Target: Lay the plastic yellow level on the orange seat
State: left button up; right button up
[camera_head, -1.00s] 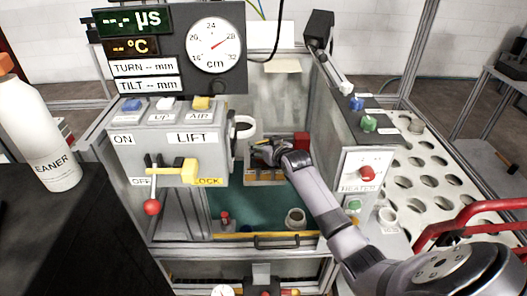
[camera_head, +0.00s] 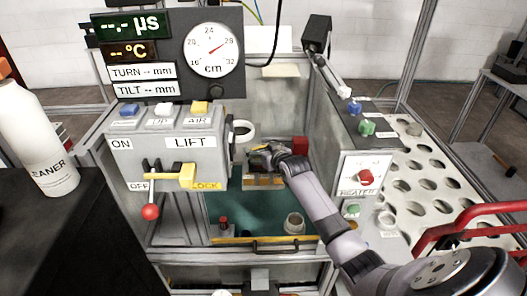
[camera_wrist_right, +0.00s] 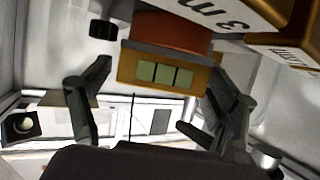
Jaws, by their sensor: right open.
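My right gripper (camera_head: 262,150) reaches into the open-fronted machine bay, above a small box with a tan front (camera_head: 264,184). In the right wrist view its two fingers (camera_wrist_right: 155,100) are apart. Between and just beyond them is a yellow block with green windows (camera_wrist_right: 128,68), which looks like the level. The fingers do not visibly grip it. A rounded orange surface (camera_wrist_right: 170,30) shows right behind it; I cannot tell whether this is the seat or whether the two touch. In the head view the gripper and arm hide most of this area. My left gripper is out of view.
The lift panel (camera_head: 165,160) with its red-knobbed lever bounds the bay on the left. The heater panel (camera_head: 365,172) bounds it on the right. A small cup (camera_head: 294,222) and a red-topped peg (camera_head: 223,222) stand on the green floor, which is otherwise clear in front.

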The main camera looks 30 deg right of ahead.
jog(key=shift+r, duration=0.3)
jog(key=shift+s, duration=0.3)
jog(key=v, duration=1.1)
jog(key=shift+s, duration=0.2)
jog(key=shift+a, duration=0.15)
